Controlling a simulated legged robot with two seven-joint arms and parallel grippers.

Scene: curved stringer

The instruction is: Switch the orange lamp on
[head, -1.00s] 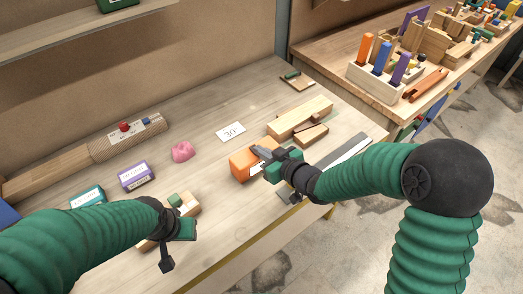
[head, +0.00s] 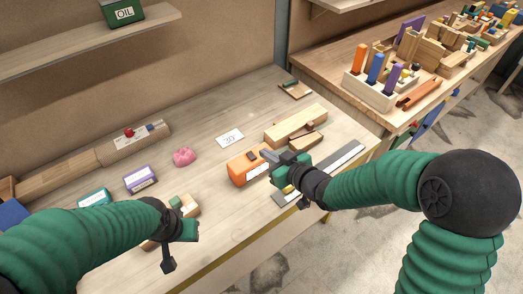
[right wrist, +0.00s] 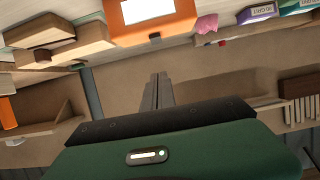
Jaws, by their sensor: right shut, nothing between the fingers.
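The orange lamp (head: 240,168) is a rounded orange block with a white panel on its front, lying on the workbench. A small dark patch (head: 253,156) shows on its top. My right gripper (head: 267,154) is shut and empty, its fingertips close to the lamp's right end; I cannot tell whether they touch. In the right wrist view the lamp (right wrist: 165,29) is at the top with its white panel, and the shut fingertips (right wrist: 158,76) point toward it, with a gap in the picture. My left gripper (head: 181,246) hangs over the bench's front left; its finger gap is unclear.
Wooden blocks (head: 296,127) lie behind and right of the lamp, and a grey metal strip (head: 340,157) lies to the right. A "30" card (head: 230,138), a pink lump (head: 184,157) and a purple box (head: 140,178) are left of it. Bare bench lies between.

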